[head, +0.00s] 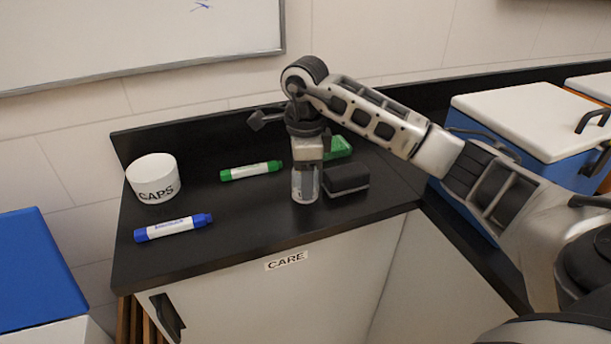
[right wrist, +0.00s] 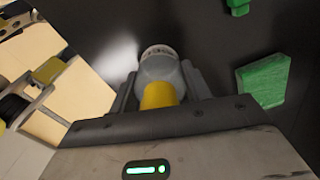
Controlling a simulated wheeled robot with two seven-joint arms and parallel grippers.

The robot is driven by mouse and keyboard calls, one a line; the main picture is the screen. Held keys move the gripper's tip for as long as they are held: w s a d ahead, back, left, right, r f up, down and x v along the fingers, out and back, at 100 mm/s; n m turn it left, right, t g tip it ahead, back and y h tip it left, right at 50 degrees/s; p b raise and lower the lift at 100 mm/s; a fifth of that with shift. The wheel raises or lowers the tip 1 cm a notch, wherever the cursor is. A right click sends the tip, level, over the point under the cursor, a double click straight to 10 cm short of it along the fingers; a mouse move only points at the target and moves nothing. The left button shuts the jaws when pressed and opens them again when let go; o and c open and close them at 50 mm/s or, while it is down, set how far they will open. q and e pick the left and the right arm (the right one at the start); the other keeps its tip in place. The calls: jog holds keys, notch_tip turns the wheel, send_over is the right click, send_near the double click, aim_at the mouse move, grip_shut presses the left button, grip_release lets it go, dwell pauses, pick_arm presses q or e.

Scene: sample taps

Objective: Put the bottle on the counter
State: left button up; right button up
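My left gripper is not in view.
A dark eraser-like block (head: 346,178) stands close right of the bottle, with a green block (head: 338,148) behind. A green marker (head: 251,171), a blue marker (head: 173,228) and a white CAPS tub (head: 153,178) are to the left.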

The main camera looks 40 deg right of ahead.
jog(key=o, duration=0.3)
jog(key=shift+r, duration=0.3)
notch_tip(320, 180, up, 11)
jog(key=shift+f+p, duration=0.1)
jog(key=shift+p, duration=0.35)
jog(key=shift+r, duration=0.5)
